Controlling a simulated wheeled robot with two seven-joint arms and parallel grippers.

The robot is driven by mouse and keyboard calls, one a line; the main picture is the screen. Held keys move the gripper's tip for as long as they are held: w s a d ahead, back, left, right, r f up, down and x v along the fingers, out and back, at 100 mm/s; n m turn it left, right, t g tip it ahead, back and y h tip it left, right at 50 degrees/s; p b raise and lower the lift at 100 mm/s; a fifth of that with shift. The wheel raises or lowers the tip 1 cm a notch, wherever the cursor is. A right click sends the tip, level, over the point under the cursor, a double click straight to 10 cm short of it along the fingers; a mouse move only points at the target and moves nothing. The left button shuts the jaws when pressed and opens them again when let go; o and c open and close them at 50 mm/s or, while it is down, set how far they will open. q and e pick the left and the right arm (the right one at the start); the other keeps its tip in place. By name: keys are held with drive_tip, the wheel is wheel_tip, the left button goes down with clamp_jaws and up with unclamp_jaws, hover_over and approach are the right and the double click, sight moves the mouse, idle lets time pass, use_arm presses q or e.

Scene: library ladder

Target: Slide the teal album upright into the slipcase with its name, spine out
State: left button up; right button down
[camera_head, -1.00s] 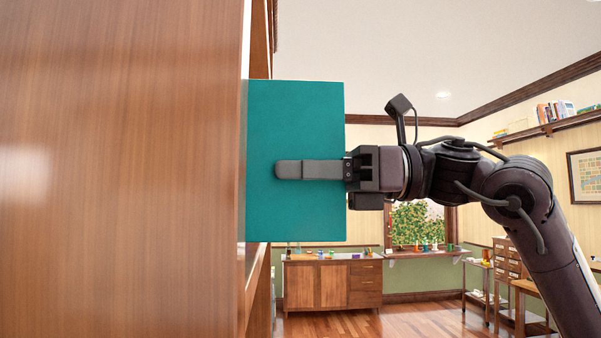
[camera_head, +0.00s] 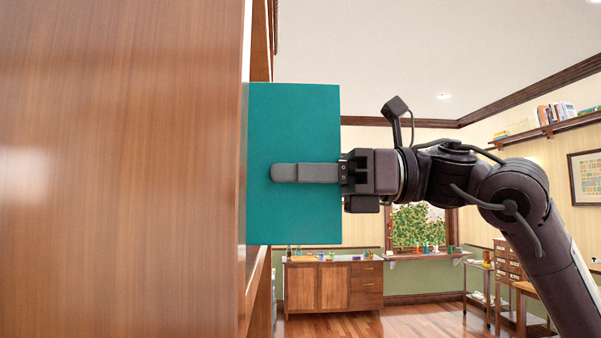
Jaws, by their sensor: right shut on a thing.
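The teal album (camera_head: 295,215) stands upright at the open front of the wooden bookcase, its far-left part hidden behind the case's side panel. My right gripper (camera_head: 305,172) is shut on the album from the right; one finger lies flat across the near cover. The other finger is hidden behind the album. The slipcase and any name on it are hidden by the side panel. My left gripper is not in view.
The bookcase's wooden side panel (camera_head: 120,170) fills the left of the view. Beyond are a low wooden cabinet (camera_head: 333,285), a window (camera_head: 420,226) and a wall shelf with books (camera_head: 545,125). Space right of the bookcase around my right arm is free.

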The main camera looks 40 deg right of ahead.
drive_tip(key=shift+p+x, duration=1.35)
drive_tip(key=shift+x, duration=1.1)
drive_tip(key=shift+p+x, duration=1.4)
drive_tip(key=shift+x, duration=0.4)
drive_tip(key=c, duration=1.1)
unclamp_jaws()
drive_tip(key=shift+c, duration=0.2)
drive_tip(key=shift+o, duration=0.5)
